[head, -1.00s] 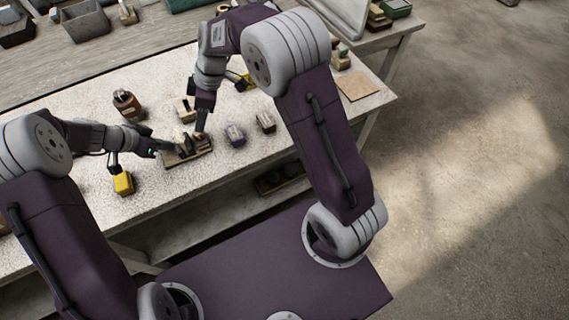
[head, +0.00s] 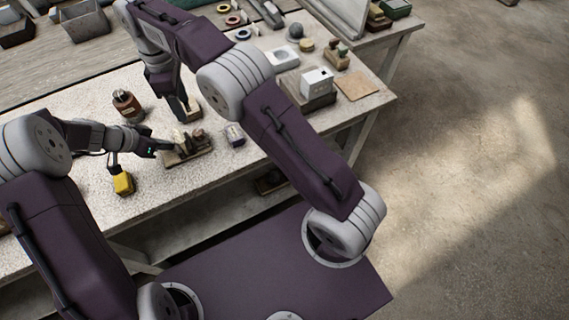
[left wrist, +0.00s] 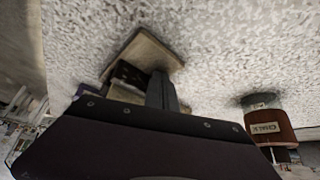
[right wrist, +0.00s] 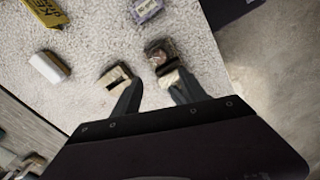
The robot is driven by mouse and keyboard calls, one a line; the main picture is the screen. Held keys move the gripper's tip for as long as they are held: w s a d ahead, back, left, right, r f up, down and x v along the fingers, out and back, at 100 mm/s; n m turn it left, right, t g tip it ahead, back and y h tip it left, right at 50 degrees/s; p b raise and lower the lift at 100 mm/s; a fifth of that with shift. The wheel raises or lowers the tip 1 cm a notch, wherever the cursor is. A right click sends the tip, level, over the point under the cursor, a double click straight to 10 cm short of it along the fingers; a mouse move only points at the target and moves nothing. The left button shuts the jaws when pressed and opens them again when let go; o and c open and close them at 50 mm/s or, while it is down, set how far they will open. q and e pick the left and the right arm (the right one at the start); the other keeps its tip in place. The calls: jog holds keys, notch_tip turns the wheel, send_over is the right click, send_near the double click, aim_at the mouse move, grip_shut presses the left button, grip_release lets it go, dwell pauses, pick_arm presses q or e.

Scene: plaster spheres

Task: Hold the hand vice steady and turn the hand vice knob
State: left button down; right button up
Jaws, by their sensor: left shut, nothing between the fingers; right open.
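The hand vice stands on a wooden base (head: 172,159) on the speckled table, with a pale part and a brownish knob (head: 198,135) at its right end. My left gripper (head: 166,147) is shut and empty at the left end of the vice. In the left wrist view its fingers (left wrist: 161,88) lie close by the wooden base (left wrist: 152,48); contact is unclear. My right gripper (head: 184,112) is open behind the vice, near a pale block (head: 195,110). In the right wrist view its spread fingers (right wrist: 154,92) lie below this block (right wrist: 115,76) and what looks like the vice's end (right wrist: 160,53).
A brown jar (head: 127,104) stands behind my left gripper, and a yellow item (head: 123,183) lies in front of it. A purple item (head: 235,135) sits right of the vice. A white box (head: 317,83) stands further right. The table's front edge is close to the vice.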

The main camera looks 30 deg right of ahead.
aim_at(197, 132)
jog(key=f, duration=1.2)
jog(key=shift+d+f, duration=0.2)
jog(key=shift+d, duration=0.05)
jog(key=shift+r+n, duration=0.15)
jog(key=shift+n, duration=0.75)
jog(key=n, duration=0.4)
jog(key=d+r+m, duration=0.1)
jog(key=d+r, duration=0.1)
jog(key=r, duration=0.7)
jog(key=d+r, duration=0.3)
jog(key=r, duration=0.5)
jog(key=s+d+f+m, duration=0.4)
jog(key=s+d+m, duration=0.2)
jog(key=s+d, duration=0.45)
jog(key=s+d+f+m, duration=0.1)
jog(key=s+f+m, duration=1)
jog(key=s, duration=0.2)
jog(key=shift+s+d+m, duration=0.3)
